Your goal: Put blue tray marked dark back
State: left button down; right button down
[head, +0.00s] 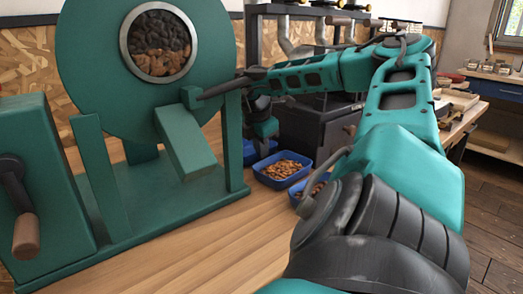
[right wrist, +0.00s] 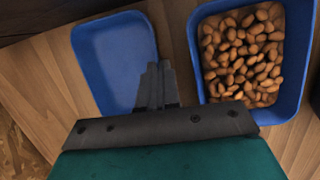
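My right gripper (head: 264,130) reaches down beside the roaster, over the rear blue tray (head: 248,152). In the right wrist view the fingers (right wrist: 158,84) are close together at the right wall of an empty blue tray (right wrist: 112,60), and seem to pinch its rim. A blue tray of brown beans (right wrist: 196,62) stands just to the right, apart from the fingers; it also shows in the head view (head: 262,180). A third tray, also with beans (head: 312,187), is partly hidden by my arm. No marking on any tray is readable. My left gripper is out of view.
A green roaster (head: 150,215) with a round bean window (head: 158,45) fills the left of the head view. The wooden tabletop (head: 235,250) is clear in front of it. Dark machines (head: 312,128) stand behind the trays.

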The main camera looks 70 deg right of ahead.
jog(key=shift+r, duration=0.1)
jog(key=shift+f, duration=0.25)
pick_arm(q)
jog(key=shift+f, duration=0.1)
pick_arm(e)
jog(key=c, duration=1.4)
grip_release()
jog(key=shift+r, duration=0.15)
jog(key=shift+r, duration=0.3)
pick_arm(q)
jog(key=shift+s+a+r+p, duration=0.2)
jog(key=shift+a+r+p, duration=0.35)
jog(key=shift+p, duration=0.7)
pick_arm(e)
jog(key=v, duration=1.1)
jog(key=shift+a+r, duration=0.1)
jog(key=shift+r, duration=0.2)
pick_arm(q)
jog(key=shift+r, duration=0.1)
